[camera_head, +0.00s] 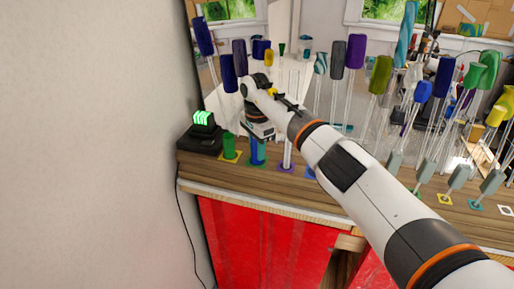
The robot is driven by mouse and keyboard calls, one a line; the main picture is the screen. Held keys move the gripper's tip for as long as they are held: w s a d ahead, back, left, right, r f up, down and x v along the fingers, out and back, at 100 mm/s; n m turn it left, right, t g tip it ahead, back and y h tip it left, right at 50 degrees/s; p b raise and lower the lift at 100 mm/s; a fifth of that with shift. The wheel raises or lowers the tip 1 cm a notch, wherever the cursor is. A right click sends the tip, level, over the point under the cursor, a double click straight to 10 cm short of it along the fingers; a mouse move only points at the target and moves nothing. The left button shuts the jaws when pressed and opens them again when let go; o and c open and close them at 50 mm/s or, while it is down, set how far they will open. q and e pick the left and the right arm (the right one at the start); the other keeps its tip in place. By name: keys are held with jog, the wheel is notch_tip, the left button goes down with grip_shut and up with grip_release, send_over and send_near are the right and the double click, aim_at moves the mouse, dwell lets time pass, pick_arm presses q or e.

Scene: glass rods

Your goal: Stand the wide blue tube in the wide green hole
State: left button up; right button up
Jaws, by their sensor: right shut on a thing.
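The wide blue tube (258,152) is upright below my right gripper (257,137), near the left end of the wooden bench top. My right gripper points down and is shut on the tube's upper part, which it hides. The tube's lower end meets the green hole's marking (257,164); I cannot tell how deep it sits. My left gripper is not in view.
A green tube (229,146) stands on a yellow mark to the left. Several thin rods with coloured heads stand behind and to the right, close to my right arm.

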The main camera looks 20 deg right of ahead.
jog(key=shift+f+b, duration=0.3)
jog(key=shift+f, duration=0.2)
jog(key=o, duration=0.7)
jog(key=shift+r, duration=0.1)
jog(key=shift+o, duration=0.2)
notch_tip(320, 180, up, 11)
jog(key=p, duration=0.3)
dwell(0.4)
